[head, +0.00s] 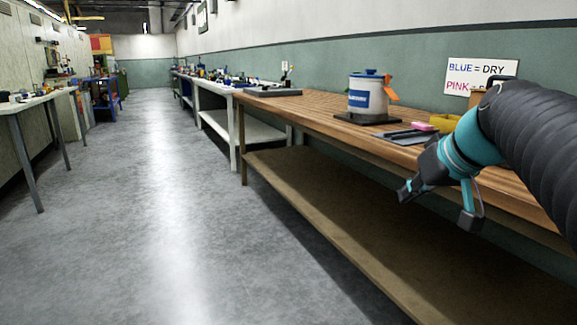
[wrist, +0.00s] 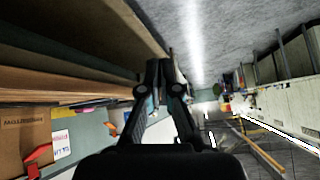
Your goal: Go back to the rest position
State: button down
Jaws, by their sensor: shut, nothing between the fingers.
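My gripper (head: 437,192) hangs at the right in the head view, in front of the near wooden workbench (head: 317,114) and above its lower shelf. In the wrist view my gripper (wrist: 162,80) has its black fingers drawn together at the tips, shut and empty. It touches nothing that I can see. My arm comes in from the right edge of the head view and hides part of the bench behind it.
The bench holds a white canister (head: 368,96) with a blue label, a pink block (head: 424,127) and a yellow tray (head: 447,122). A sign (head: 481,77) stands behind. The lower shelf (head: 310,190) looks bare. The grey aisle floor (head: 165,200) is clear.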

jog(key=s+a+f+m+g+h+p, duration=0.1)
jog(key=s+a+f, duration=0.2)
jog(key=s+f, duration=0.5)
jog(key=s+a+f+g+h+p, duration=0.1)
jog(key=s+a+f, duration=0.2)
jog(key=s+f, duration=0.6)
jog(key=shift+s+f+m+h+p, duration=0.15)
jog(key=shift+s+m+h+p, duration=0.2)
jog(key=shift+s, duration=0.35)
